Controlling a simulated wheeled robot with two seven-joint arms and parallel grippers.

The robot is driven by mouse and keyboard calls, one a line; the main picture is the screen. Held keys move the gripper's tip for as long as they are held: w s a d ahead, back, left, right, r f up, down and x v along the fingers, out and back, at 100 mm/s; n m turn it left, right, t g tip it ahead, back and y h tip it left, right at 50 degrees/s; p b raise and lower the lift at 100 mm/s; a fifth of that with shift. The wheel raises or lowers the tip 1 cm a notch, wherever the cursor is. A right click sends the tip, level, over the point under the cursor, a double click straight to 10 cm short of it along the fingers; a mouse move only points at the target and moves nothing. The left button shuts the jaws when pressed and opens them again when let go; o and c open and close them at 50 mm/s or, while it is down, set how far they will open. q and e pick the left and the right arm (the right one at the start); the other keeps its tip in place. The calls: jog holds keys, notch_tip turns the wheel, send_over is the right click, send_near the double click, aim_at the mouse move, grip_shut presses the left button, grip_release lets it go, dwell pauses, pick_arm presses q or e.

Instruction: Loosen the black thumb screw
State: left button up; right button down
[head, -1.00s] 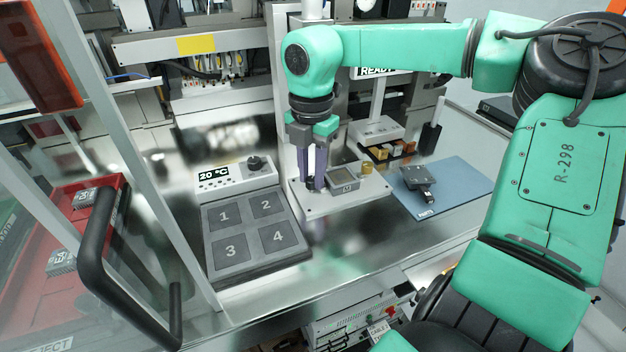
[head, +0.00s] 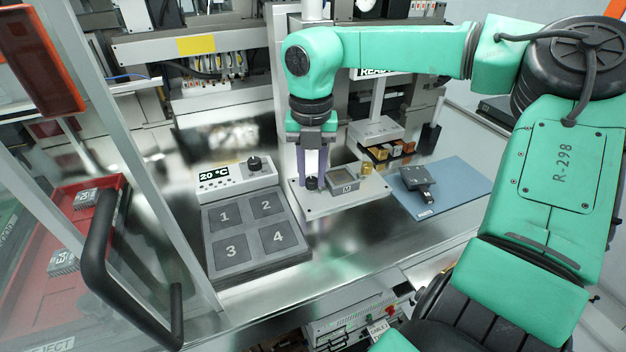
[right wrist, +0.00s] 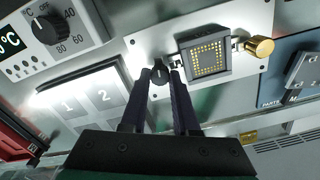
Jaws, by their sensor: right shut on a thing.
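The black thumb screw (head: 312,184) stands upright at the left part of a light metal plate (head: 346,204). It also shows in the right wrist view (right wrist: 160,74), between my fingertips. My right gripper (head: 313,176) points down from above and is shut on the screw, one dark finger on each side. A square grey socket (head: 343,178) marked M sits on the plate just right of the screw; the right wrist view shows gold contacts inside it. My left gripper is not in view.
A brass knob (head: 367,169) stands right of the socket. A temperature unit (head: 236,178) and a numbered four-pad tray (head: 254,262) lie to the left. A blue parts mat (head: 455,187) with a dark part (head: 417,178) lies to the right. A door handle (head: 98,250) stands front left.

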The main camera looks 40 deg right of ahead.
jog(key=shift+n, duration=0.8)
jog(key=c, duration=0.9)
grip_release()
notch_tip(320, 180, up, 5)
jog(key=p, duration=0.3)
jog(key=shift+r+p, duration=0.1)
jog(key=shift+p, duration=0.3)
jog(key=shift+f, duration=0.2)
